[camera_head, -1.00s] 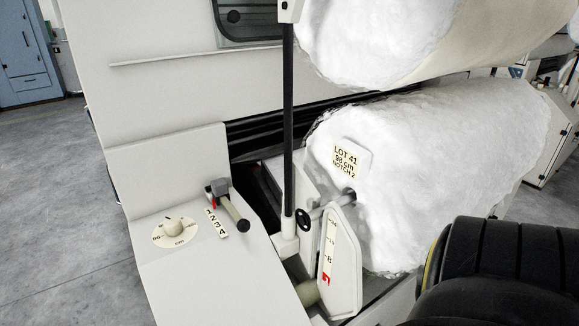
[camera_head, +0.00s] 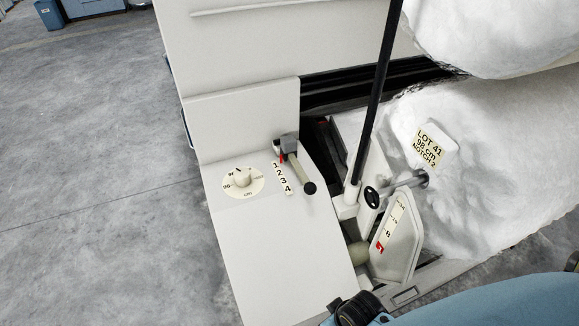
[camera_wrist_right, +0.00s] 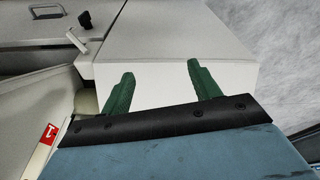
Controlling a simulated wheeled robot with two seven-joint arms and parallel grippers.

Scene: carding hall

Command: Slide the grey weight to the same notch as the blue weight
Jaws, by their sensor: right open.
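A small grey block (camera_head: 290,146) sits at the upper end of a lever (camera_head: 299,172) with a dark knob, on the pale control panel (camera_head: 270,240). Beside it a strip (camera_head: 282,178) reads 1 2 3 4, with a red mark near the 1. I cannot tell whether this block is the grey weight, and I see no blue weight. My right gripper (camera_wrist_right: 160,68) is open and empty over the white panel in the right wrist view; its green fingers are spread. The lever (camera_wrist_right: 78,37) shows there at upper left, apart from the fingers. My left gripper is out of view.
A dial (camera_head: 243,180) sits left of the lever. A white fibre roll labelled LOT 41, NOTCH 2 (camera_head: 431,147) lies behind. Open floor (camera_head: 95,170) is at left.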

